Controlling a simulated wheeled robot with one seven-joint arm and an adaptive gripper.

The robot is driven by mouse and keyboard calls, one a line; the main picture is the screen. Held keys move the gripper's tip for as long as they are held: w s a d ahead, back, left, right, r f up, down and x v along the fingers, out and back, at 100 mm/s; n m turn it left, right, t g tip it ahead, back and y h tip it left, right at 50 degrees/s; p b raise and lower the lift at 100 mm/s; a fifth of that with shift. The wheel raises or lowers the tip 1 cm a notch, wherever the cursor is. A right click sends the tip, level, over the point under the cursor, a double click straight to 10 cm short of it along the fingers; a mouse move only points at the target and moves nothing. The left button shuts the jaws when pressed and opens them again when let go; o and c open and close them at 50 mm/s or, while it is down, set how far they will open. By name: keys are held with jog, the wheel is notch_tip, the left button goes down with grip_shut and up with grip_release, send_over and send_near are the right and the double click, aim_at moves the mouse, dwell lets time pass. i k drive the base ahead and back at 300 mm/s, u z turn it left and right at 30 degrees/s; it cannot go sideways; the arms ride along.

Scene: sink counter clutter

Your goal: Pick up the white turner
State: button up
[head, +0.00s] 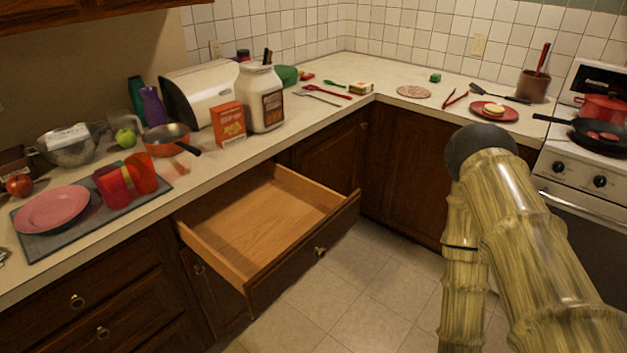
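A pale, thin utensil (316,98), which looks like the white turner, lies on the back counter to the right of the white jar. It is small in the picture, so its exact shape is hard to tell. A red utensil (330,91) and a green utensil (336,84) lie just behind it. My arm shows at the right with a bamboo-like surface and a dark rounded joint, in front of the corner cabinets. My gripper is not in view, so I cannot see what it holds.
An open, empty wooden drawer (265,222) juts out below the counter. The tiled floor (345,285) is clear.

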aim_at(308, 93)
jog(key=z, duration=0.8)
jog(key=k, duration=1.1)
jog(key=z, duration=1.3)
jog(key=i, duration=2.05)
jog(key=u, duration=0.35)
jog(key=i, duration=1.6)
jog(key=u, duration=1.65)
jog(key=i, duration=0.8)
jog(key=u, duration=1.5)
jog(key=i, duration=1.35)
jog(key=u, duration=0.35)
